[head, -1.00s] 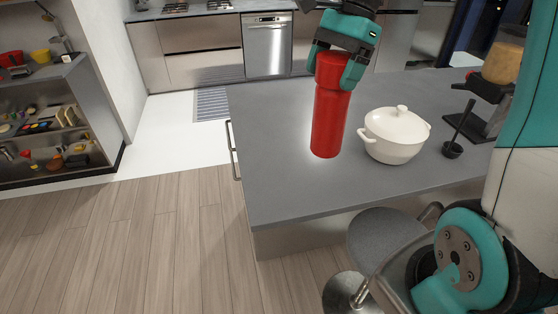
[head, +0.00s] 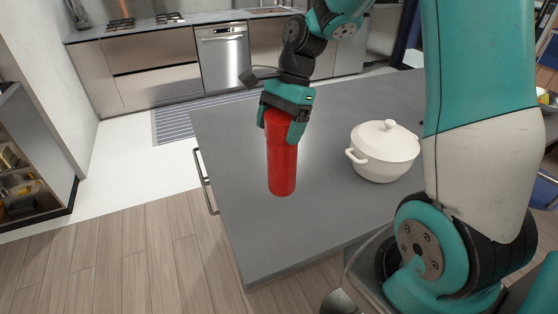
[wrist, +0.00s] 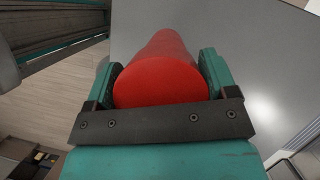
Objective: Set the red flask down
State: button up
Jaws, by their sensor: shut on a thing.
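The red flask (head: 282,168) is upright in the head view, in front of the grey island top (head: 235,215). My gripper (head: 285,125) is shut on its upper part, with teal fingers on either side. I cannot tell whether the flask's base touches the counter or hangs just above it. In the wrist view the flask's round top (wrist: 160,82) sits between the two fingers (wrist: 160,85), and its body runs away toward the grey surface. The flask's lower end is hidden there.
A white lidded pot (head: 383,152) stands on the island to the right of the flask. The counter left of and in front of the flask is clear. The island's left edge has a metal handle (head: 206,182). A striped runner (head: 172,124) lies on the floor behind.

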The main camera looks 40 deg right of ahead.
aim_at(280, 157)
notch_tip(280, 157, down, 8)
jog(key=shift+f+p, duration=0.25)
jog(key=shift+p, duration=0.15)
jog(key=o, duration=1.3)
jog(key=shift+f, duration=0.15)
